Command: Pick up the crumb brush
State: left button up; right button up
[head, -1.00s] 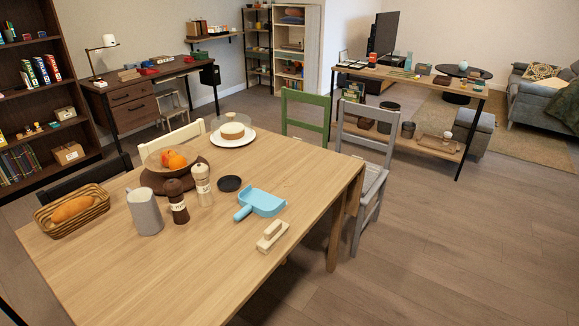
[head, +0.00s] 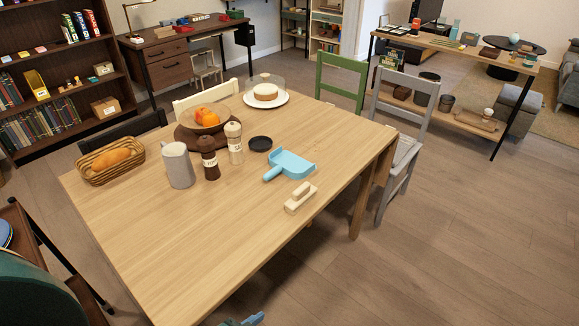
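The crumb brush (head: 300,198), a small cream block with a raised handle, lies on the wooden table (head: 225,225) near its right edge. The light blue dustpan (head: 291,165) lies just behind it, apart from it, with its handle pointing left toward the front. Nothing touches the brush from above. Neither of my grippers can be made out in the head view.
A brown pepper mill (head: 208,160), a pale mill (head: 234,145), a grey pitcher (head: 179,166), a black coaster (head: 261,144) and a bread basket (head: 108,160) stand farther back. The front table top is clear. A grey chair (head: 404,140) stands at the right. A partly cut-off blue item (head: 247,321) shows at the bottom.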

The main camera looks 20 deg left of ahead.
aim_at(305, 193)
jog(key=i+u, duration=0.1)
jog(key=u, duration=0.3)
jog(key=i+l+u, duration=0.1)
jog(key=u, duration=0.25)
jog(key=l+u, duration=0.15)
jog(key=u, duration=0.25)
jog(key=i+l+u, duration=0.1)
jog(key=u, duration=0.25)
jog(key=i+l+u, duration=0.1)
jog(key=l+u, duration=0.2)
jog(key=l, duration=0.2)
jog(key=i+l+u, duration=0.1)
jog(key=l+u, duration=0.2)
jog(key=l, duration=0.2)
jog(key=l+u, duration=0.15)
jog(key=l, duration=1.85)
jog(key=k+j+u, duration=0.2)
jog(key=u, duration=0.3)
